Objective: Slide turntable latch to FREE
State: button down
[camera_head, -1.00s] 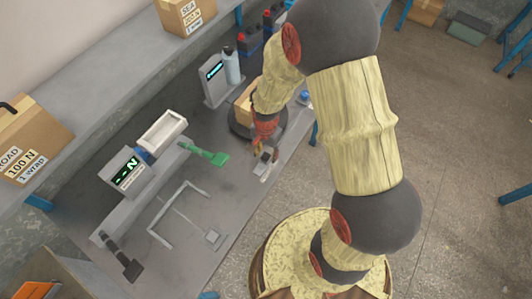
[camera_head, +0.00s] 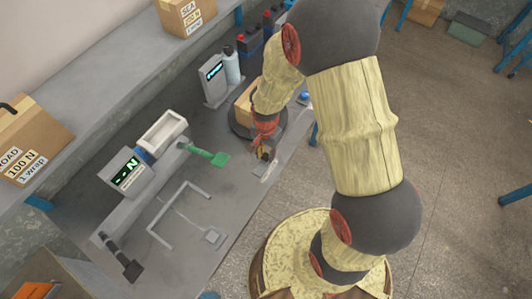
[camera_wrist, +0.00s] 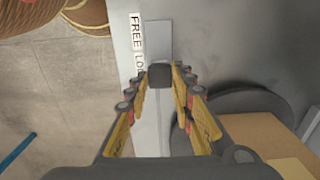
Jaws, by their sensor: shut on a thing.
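The latch is a small dark knob (camera_wrist: 159,76) on a pale grey straight track (camera_wrist: 158,38) in the wrist view. My gripper (camera_wrist: 160,82) is shut on the knob, with a fingertip on each side of it. A white label (camera_wrist: 137,32) beside the track reads FREE at the top and "LO" lower down, its end hidden by a finger. The knob sits level with the "LO" end, and the track is bare beside FREE. In the head view my gripper (camera_head: 264,153) is low at the bench edge. The dark turntable (camera_head: 240,130) is just beyond it.
A cardboard box (camera_wrist: 262,132) stands on the turntable, close to my gripper's right side in the wrist view. A green-handled tool (camera_head: 207,154) and a grey wire frame (camera_head: 178,215) lie to the left on the bench. A grey display unit (camera_head: 213,82) stands behind.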

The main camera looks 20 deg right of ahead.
aim_at(259, 171)
jog(key=s+a, duration=0.1)
jog(key=a, duration=0.1)
jog(key=s+a, duration=0.1)
jog(key=a, duration=0.1)
jog(key=shift+s+p, duration=0.3)
jog(key=shift+s, duration=0.1)
jog(key=c, duration=1.5)
grip_release()
jog(key=shift+c, duration=0.2)
notch_tip(259, 171, up, 12)
